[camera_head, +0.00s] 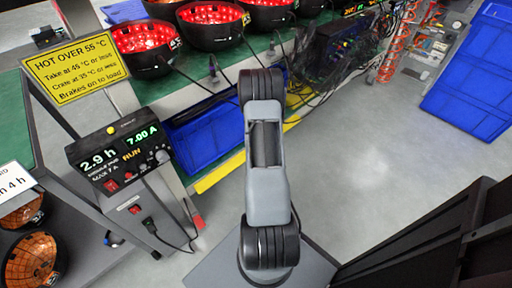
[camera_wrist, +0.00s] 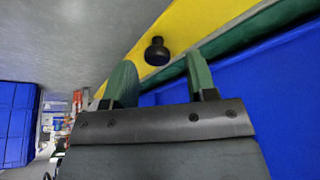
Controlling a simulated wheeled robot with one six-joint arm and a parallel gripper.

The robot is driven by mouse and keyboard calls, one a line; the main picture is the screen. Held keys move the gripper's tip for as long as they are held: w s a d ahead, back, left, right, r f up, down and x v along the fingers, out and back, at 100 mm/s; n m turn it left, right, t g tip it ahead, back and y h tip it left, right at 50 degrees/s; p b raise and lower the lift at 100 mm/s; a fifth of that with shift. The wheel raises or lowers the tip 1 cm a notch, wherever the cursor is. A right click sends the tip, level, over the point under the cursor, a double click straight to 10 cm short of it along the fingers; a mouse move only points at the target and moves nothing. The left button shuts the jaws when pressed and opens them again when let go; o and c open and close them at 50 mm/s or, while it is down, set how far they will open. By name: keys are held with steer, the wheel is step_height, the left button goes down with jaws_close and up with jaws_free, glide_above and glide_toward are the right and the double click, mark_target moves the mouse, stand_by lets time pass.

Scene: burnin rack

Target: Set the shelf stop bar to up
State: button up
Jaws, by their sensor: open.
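A yellow bar (camera_head: 220,172), which looks like the shelf stop bar, runs along the front of the low shelf in the head view, partly hidden behind my arm. In the wrist view the yellow bar (camera_wrist: 205,22) crosses diagonally at the top, with a black round knob (camera_wrist: 157,52) on it. My gripper (camera_wrist: 160,78) is open and empty, its two green fingers apart. The knob shows between and just beyond the fingertips; I see no contact. My gripper is hidden behind my arm in the head view.
Blue crates (camera_head: 207,132) sit on the low shelf behind the bar; a blue surface also fills the wrist view's right. Red-lit bowls (camera_head: 213,22) stand on the shelf above, with hanging cables. A control box (camera_head: 118,155) stands left. The grey floor (camera_head: 370,165) at right is clear.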

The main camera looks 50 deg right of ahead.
steer(key=shift+w+f, duration=0.1)
steer(key=shift+f, duration=0.1)
steer(key=shift+c, duration=0.2)
steer(key=c, duration=0.9)
